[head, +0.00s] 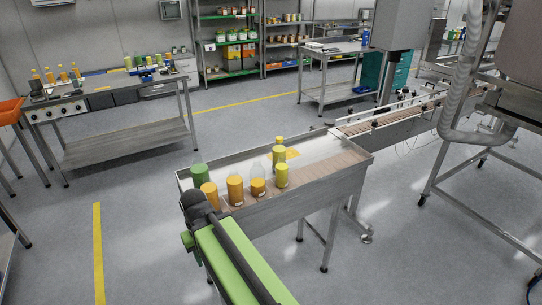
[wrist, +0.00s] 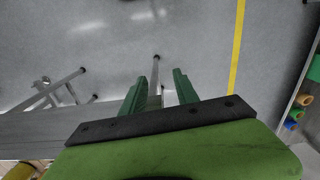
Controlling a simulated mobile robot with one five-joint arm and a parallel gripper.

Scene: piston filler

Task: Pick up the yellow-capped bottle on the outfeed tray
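The outfeed tray (head: 335,166) is a steel-rimmed table in the middle of the head view. A bottle with a yellow cap (head: 279,152) stands upright towards its back. My arm reaches up to the tray's near left corner in the head view, where my gripper is not clearly seen. In the wrist view my gripper (wrist: 159,75) has its two green fingers apart, with no bottle between them, over the floor.
A conveyor (head: 400,117) with rails runs from the tray to the back right. A workbench (head: 110,95) with bottles stands at the left, and shelves (head: 235,45) stand behind. Steel machine legs (head: 455,170) are at the right. Open floor with yellow lines lies left of the tray.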

